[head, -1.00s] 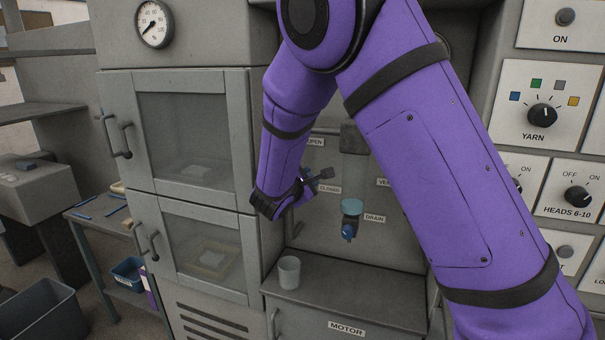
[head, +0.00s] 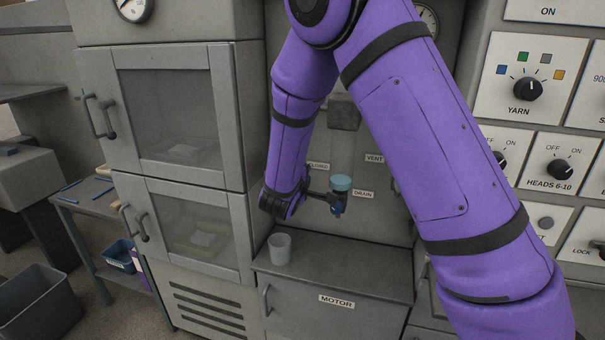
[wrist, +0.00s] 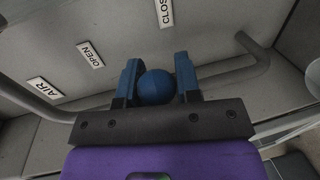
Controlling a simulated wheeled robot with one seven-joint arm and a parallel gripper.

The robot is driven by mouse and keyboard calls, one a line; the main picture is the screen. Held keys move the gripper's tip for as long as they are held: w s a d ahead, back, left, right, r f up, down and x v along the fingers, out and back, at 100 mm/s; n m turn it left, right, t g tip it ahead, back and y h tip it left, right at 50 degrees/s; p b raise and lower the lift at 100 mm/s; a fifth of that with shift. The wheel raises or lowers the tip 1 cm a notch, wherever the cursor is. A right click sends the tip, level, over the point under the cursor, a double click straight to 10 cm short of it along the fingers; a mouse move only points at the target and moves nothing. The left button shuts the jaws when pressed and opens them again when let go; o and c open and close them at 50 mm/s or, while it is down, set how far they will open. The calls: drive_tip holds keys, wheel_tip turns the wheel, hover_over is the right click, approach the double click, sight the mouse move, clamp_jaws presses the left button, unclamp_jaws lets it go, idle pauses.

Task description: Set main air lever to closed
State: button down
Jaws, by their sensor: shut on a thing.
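My gripper (head: 326,198) is shut on a round blue knob (wrist: 156,87), which sits between the two blue fingers in the wrist view. It appears to be the knob of the main air lever; the rest of the lever is hidden. In the wrist view the AIR label (wrist: 44,91) and OPEN label (wrist: 90,54) are to the left, and the partly cut-off CLOSED label (wrist: 164,12) is almost straight beyond the knob. In the head view my gripper is below the CLOSED label (head: 318,166).
The clear filter bowl with its blue base (head: 341,183) and the DRAIN label (head: 363,194) are close to my gripper. A pale cup (head: 280,249) stands on the ledge below. A grey pipe (wrist: 235,75) runs behind the fingers in the wrist view.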

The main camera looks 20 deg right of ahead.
drive_tip(key=shift+f, duration=0.15)
idle(0.3)
drive_tip(key=c, duration=0.8)
unclamp_jaws()
drive_tip(key=shift+a, duration=0.1)
drive_tip(key=v, duration=1)
drive_tip(key=shift+s+a, duration=0.2)
drive_tip(key=shift+s, duration=0.1)
